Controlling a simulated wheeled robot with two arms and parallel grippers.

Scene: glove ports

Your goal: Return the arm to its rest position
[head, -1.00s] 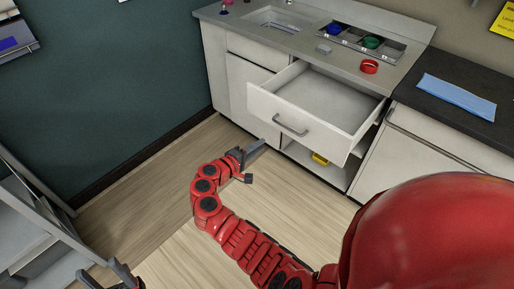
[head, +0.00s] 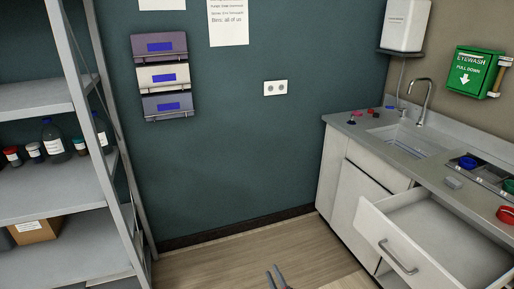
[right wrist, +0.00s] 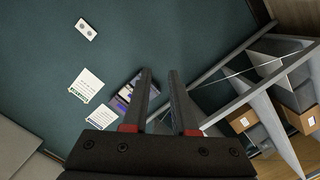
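My right gripper (head: 274,272) shows only as two grey fingertips at the bottom edge of the head view, over the wooden floor. The rest of that arm is out of the head view. In the right wrist view the right gripper (right wrist: 160,72) has its two fingers apart, with nothing between them. Beyond them is the dark green wall. My left gripper is not in view.
An open white drawer (head: 438,228) juts from the sink cabinet (head: 352,200) at the right. A metal shelf unit (head: 60,195) with bottles and a box stands at the left. The wooden floor (head: 235,262) between them is clear.

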